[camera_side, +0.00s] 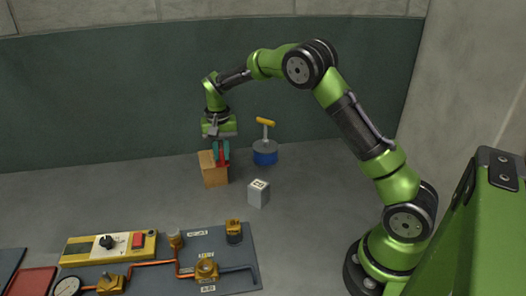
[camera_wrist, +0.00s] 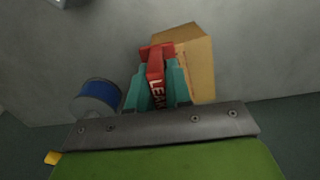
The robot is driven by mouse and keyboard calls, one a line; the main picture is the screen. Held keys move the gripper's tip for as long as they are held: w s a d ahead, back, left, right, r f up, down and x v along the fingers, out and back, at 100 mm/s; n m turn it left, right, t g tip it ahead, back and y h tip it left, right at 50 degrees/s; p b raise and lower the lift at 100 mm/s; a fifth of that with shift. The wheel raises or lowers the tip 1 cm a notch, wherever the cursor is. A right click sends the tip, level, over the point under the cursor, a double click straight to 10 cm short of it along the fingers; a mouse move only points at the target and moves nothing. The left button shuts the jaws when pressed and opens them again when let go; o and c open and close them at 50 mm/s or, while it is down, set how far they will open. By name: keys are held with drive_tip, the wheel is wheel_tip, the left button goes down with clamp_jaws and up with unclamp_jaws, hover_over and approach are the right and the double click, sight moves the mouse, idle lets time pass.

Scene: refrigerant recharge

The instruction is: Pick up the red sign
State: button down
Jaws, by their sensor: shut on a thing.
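The red sign (camera_wrist: 155,70) has white lettering, of which "LEA" can be read in the wrist view. My gripper (camera_wrist: 157,88) has teal fingers and is shut on the sign, one finger on each side of it. In the side view, my gripper (camera_side: 221,152) points down with the red sign (camera_side: 222,163) between its fingertips, at the tan wooden block (camera_side: 214,174). The block (camera_wrist: 195,62) is right beside the sign in the wrist view. I cannot tell whether the sign touches the block. The sign's lower part is partly hidden by the fingers.
A blue cylinder with a yellow T-handle (camera_side: 265,152) stands right of the block. A grey panel (camera_side: 225,272) with brass fittings, copper pipes and a yellow control box (camera_side: 85,248) lies at front left. The floor between is clear.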

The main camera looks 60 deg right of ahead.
sight(221, 145)
drive_tip(key=shift+r, duration=0.15)
wheel_tip(221, 145, up, 4)
drive_tip(key=shift+f, duration=0.15)
drive_tip(key=s, duration=0.5)
drive_tip(key=s+a, duration=0.1)
drive_tip(key=s, duration=0.4)
drive_tip(key=s+a+r, duration=0.1)
drive_tip(key=s, duration=0.3)
drive_tip(key=shift+s, duration=0.4)
drive_tip(key=shift+a, duration=0.3)
drive_tip(key=shift+w+a+r, duration=0.1)
drive_tip(key=shift+w+a, duration=0.4)
drive_tip(key=shift+w, duration=0.2)
drive_tip(key=w, duration=0.5)
drive_tip(key=w+d+f, duration=0.1)
drive_tip(key=w, duration=0.9)
drive_tip(key=shift+w+d+f, duration=0.2)
drive_tip(key=shift+f, duration=1.75)
drive_tip(key=shift+f, duration=0.1)
